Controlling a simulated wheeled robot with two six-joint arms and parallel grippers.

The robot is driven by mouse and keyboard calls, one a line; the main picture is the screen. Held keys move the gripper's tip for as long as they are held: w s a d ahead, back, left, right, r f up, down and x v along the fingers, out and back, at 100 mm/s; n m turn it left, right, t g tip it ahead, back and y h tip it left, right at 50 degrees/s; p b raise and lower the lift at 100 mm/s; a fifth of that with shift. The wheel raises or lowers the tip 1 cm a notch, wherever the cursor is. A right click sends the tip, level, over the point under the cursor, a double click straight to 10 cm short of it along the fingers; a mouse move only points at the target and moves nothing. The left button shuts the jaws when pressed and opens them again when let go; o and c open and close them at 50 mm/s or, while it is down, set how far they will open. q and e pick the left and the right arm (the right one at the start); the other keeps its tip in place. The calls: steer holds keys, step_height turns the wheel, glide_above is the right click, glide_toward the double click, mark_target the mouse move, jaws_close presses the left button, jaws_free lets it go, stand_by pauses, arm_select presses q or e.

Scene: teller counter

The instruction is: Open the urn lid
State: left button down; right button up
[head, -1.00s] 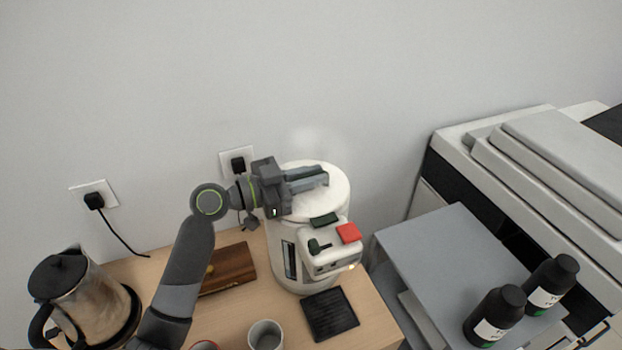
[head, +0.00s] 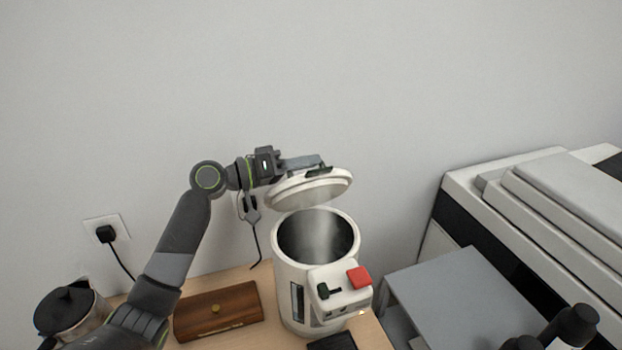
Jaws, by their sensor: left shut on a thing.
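The white urn (head: 290,268) stands upright on the wooden counter. Its round opening is uncovered, and the dark inside shows with a little steam. The urn lid (head: 306,190) is raised and tilted above the opening, toward the back. My left gripper (head: 318,167) is above the lid and shut on the dark lid handle (head: 319,172). The fingers hide part of the handle. The urn's front panel carries a red button (head: 359,277) and a dark green lever (head: 329,291). My right gripper is not in view.
A wooden box (head: 218,312) lies left of the urn, and a kettle (head: 70,308) stands at far left. A black tray (head: 332,342) is in front.

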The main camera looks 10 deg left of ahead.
arm_select(q)
steer(key=shift+w+a+f+n+b, duration=0.1)
steer(key=shift+w+a+n+b, duration=0.25)
steer(key=shift+w+a+n, duration=0.5)
steer(key=shift+w+a+f+n+b, duration=0.1)
steer(key=shift+w+a+n+b, duration=0.35)
steer(key=shift+w+n, duration=0.7)
steer(key=shift+w+a+f+n+b, duration=0.1)
steer(key=shift+w+a+n+b, duration=0.15)
steer(key=shift+w+a+n, duration=0.6)
steer(key=shift+w+d, duration=0.1)
steer(key=shift+d, duration=0.05)
steer(key=c, duration=1.5)
jaws_free()
steer(key=shift+w+f, duration=0.1)
